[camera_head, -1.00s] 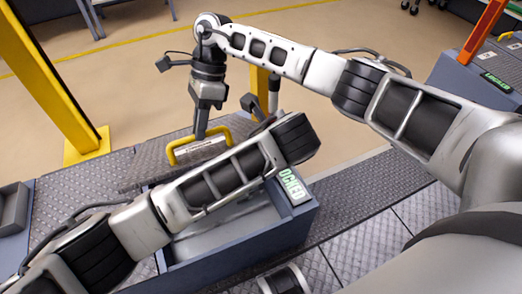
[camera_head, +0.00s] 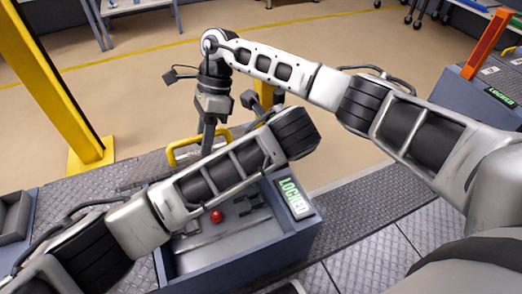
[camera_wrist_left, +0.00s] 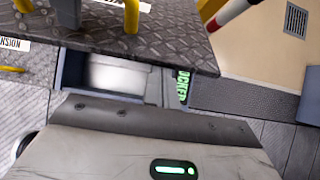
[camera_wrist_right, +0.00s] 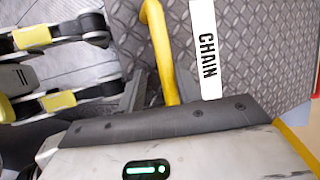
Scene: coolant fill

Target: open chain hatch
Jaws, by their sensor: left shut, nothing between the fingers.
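The chain hatch lid (camera_wrist_right: 255,50) is a dark diamond-plate panel with a white CHAIN label and a yellow handle (camera_head: 186,148). It is raised and tilted over a blue-grey box (camera_head: 243,256); its near part is hidden behind my left forearm in the head view. The raised lid also shows in the left wrist view (camera_wrist_left: 165,35). My right gripper (camera_head: 208,140) points down at the handle and appears shut on it; its fingertips are mostly hidden. My left gripper (camera_wrist_left: 165,150) faces the lid's underside edge, shut and empty; its fingers are hidden.
A green LOCKED sign (camera_head: 294,196) sits on the box rim. Inside the box are a red knob (camera_head: 217,216) and dark fittings. A yellow post (camera_head: 60,90) stands left. Another LOCKED unit (camera_head: 470,95) stands right. My left arm crosses over the box, close below my right arm.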

